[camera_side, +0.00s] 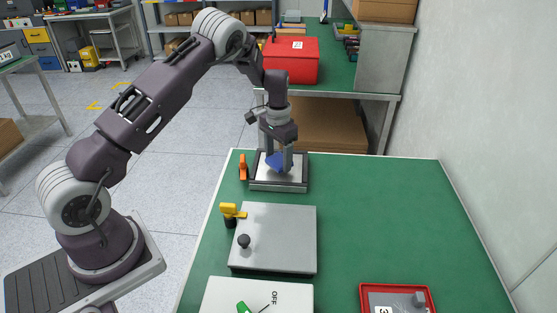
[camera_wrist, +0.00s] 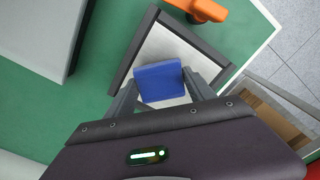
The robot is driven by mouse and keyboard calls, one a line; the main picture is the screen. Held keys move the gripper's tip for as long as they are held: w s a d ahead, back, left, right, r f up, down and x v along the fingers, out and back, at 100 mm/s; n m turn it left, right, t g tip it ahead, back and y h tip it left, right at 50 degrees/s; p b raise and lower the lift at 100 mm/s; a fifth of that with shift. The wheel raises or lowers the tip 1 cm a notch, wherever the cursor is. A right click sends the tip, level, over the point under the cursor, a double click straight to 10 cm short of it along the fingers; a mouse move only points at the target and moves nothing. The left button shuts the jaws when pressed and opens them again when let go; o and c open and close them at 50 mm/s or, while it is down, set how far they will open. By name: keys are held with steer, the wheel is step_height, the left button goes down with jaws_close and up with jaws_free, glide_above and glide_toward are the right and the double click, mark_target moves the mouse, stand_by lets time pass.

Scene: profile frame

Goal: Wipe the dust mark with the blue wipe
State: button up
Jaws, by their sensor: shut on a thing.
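The blue wipe (camera_wrist: 160,82) is held between the fingers of my gripper (camera_wrist: 162,98) in the wrist view. In the side view the wipe (camera_side: 276,161) shows as a small blue patch between the fingers of my gripper (camera_side: 279,163). The wipe is over a light metal plate (camera_wrist: 164,44) in a dark frame (camera_wrist: 143,40), at the far left part of the green table. I cannot tell whether the wipe touches the plate. No dust mark is visible; the wipe and fingers cover part of the plate.
An orange clamp handle (camera_side: 243,167) stands at the frame's left side. A grey plate (camera_side: 275,238) with a black knob and a yellow-handled clamp (camera_side: 230,213) lie nearer. A red tray (camera_side: 397,287) is at front right. The green table (camera_side: 390,210) is clear on the right.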

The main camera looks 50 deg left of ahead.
mark_target(278, 161)
steer(key=shift+r, duration=3.05)
steer(key=shift+d+f, duration=0.15)
steer(key=shift+f, duration=0.1)
